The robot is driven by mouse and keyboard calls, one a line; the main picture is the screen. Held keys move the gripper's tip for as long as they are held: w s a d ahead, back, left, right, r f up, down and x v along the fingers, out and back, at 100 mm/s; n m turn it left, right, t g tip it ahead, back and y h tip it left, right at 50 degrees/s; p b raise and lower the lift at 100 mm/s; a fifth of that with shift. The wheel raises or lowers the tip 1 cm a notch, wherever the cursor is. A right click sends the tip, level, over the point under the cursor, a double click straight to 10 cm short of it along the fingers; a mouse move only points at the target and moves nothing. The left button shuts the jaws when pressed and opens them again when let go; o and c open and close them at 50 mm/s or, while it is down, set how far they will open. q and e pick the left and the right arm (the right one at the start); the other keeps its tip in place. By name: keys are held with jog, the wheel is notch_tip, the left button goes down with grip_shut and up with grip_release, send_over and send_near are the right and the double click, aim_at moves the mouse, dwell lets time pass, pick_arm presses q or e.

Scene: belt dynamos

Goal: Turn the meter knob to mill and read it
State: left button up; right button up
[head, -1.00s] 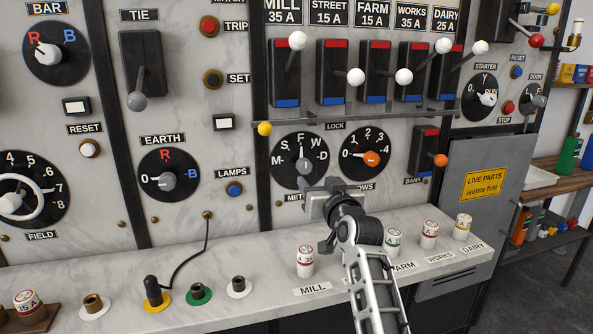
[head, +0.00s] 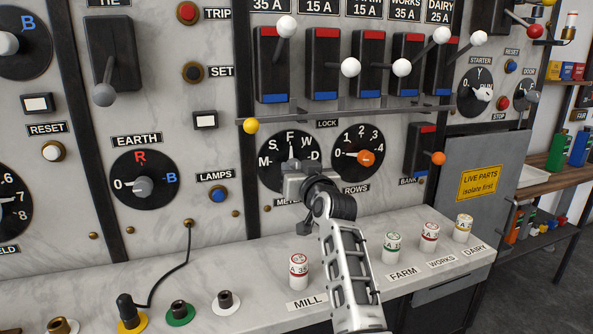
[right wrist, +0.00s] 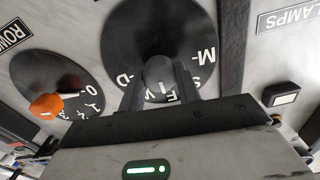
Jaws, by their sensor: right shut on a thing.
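The meter dial (head: 268,178) is a black disc marked M, S, F, W and D, on the marble panel above the MILL fuse. Its grey knob (right wrist: 160,74) shows between the fingers in the right wrist view. In the head view my right gripper (head: 294,167) covers the knob's lower part; the pointer seems to stand upright, toward F. In the right wrist view my gripper (right wrist: 160,88) is shut on the knob, one finger on each side. My left gripper is not in view.
The ROWS dial (head: 372,139) with its orange knob (head: 366,158) is close on the right. A lock bar (head: 350,116) with a yellow end ball (head: 251,125) runs above both dials. Fuses, including the MILL one (head: 299,271), stand on the ledge below.

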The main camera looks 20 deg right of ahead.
jog(key=shift+c, duration=0.7)
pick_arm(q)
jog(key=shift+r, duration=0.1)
pick_arm(e)
jog(key=shift+n, duration=0.3)
pick_arm(q)
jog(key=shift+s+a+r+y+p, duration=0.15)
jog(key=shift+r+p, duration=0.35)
jog(key=shift+p, duration=0.7)
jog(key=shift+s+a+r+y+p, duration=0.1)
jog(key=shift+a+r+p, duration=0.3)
jog(key=shift+p, duration=0.8)
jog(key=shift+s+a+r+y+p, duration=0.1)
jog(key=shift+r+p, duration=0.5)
jog(key=shift+p, duration=0.6)
pick_arm(e)
jog(key=shift+n, duration=7.6)
